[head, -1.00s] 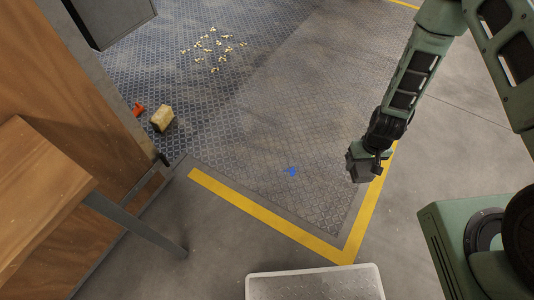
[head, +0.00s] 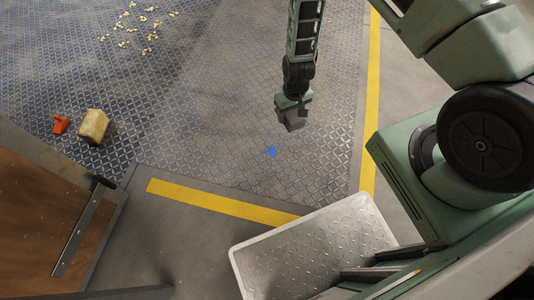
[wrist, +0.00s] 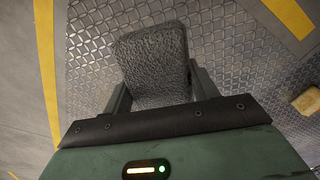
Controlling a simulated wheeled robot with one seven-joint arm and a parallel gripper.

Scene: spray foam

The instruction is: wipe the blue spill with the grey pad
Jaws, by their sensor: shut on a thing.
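The blue spill (head: 269,152) is a small patch on the patterned metal floor in the head view. My gripper (head: 291,108) is above the floor, up and slightly right of the spill in the head view. It is shut on the grey pad (head: 292,120). In the wrist view the rough grey pad (wrist: 155,62) sits between the two fingers of my gripper (wrist: 160,85). The spill does not show in the wrist view. The pad appears apart from the spill.
A yellowish block (head: 93,126) and an orange-red object (head: 61,124) lie at left. Several pale crumbs (head: 140,27) are scattered at the top left. A grey tray (head: 243,262) is at the bottom, near my base. Yellow tape (head: 215,201) edges the metal floor. Floor around the spill is clear.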

